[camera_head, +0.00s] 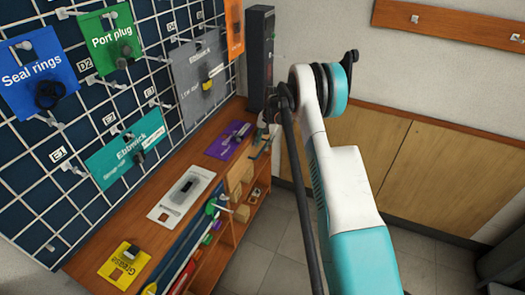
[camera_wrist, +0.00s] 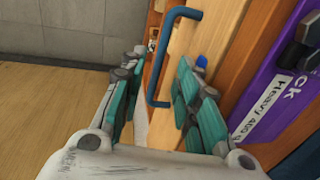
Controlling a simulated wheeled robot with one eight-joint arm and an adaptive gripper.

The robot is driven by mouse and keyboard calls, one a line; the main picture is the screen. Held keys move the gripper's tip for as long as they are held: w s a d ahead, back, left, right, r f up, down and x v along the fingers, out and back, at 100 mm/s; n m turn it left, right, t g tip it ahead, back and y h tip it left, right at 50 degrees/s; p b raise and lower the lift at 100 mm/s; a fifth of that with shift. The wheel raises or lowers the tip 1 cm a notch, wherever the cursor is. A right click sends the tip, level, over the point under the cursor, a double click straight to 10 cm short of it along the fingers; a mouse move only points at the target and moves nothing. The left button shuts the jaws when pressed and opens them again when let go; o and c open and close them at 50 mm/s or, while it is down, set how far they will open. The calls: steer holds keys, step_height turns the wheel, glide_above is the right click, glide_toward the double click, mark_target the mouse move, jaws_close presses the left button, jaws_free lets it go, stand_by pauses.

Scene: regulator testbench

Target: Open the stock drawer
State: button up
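The blue bar handle (camera_wrist: 153,58) stands out from a wooden front (camera_wrist: 182,45) in the wrist view; I take this front to be the stock drawer's. My gripper (camera_wrist: 160,78) has its teal fingers spread apart, with nothing clamped between them. The handle shows in the gap between the fingers, nearer the right finger in the picture; I cannot tell whether it touches. In the head view my arm reaches to the far end of the wooden bench, and the gripper there is small and mostly hidden. I see no clear opening at the drawer front.
A purple holder (camera_wrist: 270,90) lies on the bench top right of the front; it also shows in the head view (camera_head: 230,139). A dark upright case (camera_head: 261,55) stands at the bench's far end. A pegboard (camera_head: 100,110) rises behind. The floor (camera_head: 262,235) before the bench is clear.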

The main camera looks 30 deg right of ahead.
mark_target(262, 150)
steer(key=shift+w+a+f+b, duration=0.15)
steer(key=shift+f+b, duration=0.1)
steer(key=shift+f, duration=0.65)
steer(key=shift+w+a+f+b, duration=0.1)
steer(key=shift+f+b, duration=0.1)
steer(key=shift+f, duration=0.65)
jaws_close()
